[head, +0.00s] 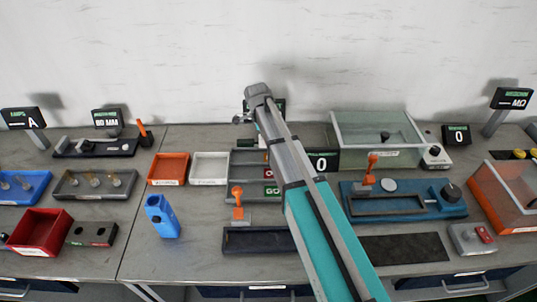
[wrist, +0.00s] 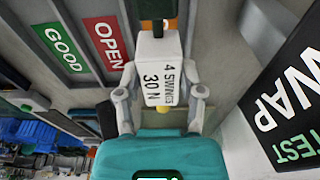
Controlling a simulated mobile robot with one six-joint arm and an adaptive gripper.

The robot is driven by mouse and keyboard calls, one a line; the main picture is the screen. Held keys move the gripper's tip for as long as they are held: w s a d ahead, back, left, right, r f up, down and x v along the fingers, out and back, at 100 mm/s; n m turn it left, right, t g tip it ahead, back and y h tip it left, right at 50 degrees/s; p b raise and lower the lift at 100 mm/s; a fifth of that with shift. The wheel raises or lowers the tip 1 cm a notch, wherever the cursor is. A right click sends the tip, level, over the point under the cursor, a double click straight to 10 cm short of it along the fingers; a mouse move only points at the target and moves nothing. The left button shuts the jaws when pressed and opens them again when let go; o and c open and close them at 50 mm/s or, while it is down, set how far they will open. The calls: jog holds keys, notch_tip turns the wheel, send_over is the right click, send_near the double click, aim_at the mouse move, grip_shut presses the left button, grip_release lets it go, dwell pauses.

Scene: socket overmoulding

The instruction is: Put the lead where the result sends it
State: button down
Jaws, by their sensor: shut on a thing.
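In the wrist view my gripper (wrist: 162,98) is shut, its fingers on both sides of a white block (wrist: 158,68) lettered "4 SWINGS 30 N". A small yellow piece (wrist: 163,109) shows between the fingers at the block's lower edge, apparently the lead; the rest of it is hidden. A green GOOD label (wrist: 60,48) and a red OPEN label (wrist: 104,42) lie left of the block. In the head view my arm hides the gripper; the red label (head: 271,173) and green label (head: 271,190) show on grey trays left of it.
A black sign (wrist: 285,105) stands close at the right in the wrist view. In the head view, orange (head: 168,169) and white (head: 209,168) trays lie left of the arm. A glass-walled tank (head: 378,155) and a blue fixture (head: 415,207) stand right. A blue object (head: 162,217) stands front left.

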jog(key=shift+f+b, duration=1.15)
jog(key=shift+f, duration=0.4)
jog(key=shift+f+b, duration=1.9)
jog(key=shift+f, duration=0.15)
jog(key=shift+c, duration=1)
grip_release()
jog(key=r+p, duration=0.4)
jog(key=a+r+p, duration=0.1)
jog(key=r+p, duration=0.7)
jog(key=shift+a+r, duration=0.15)
jog(key=shift+a, duration=0.05)
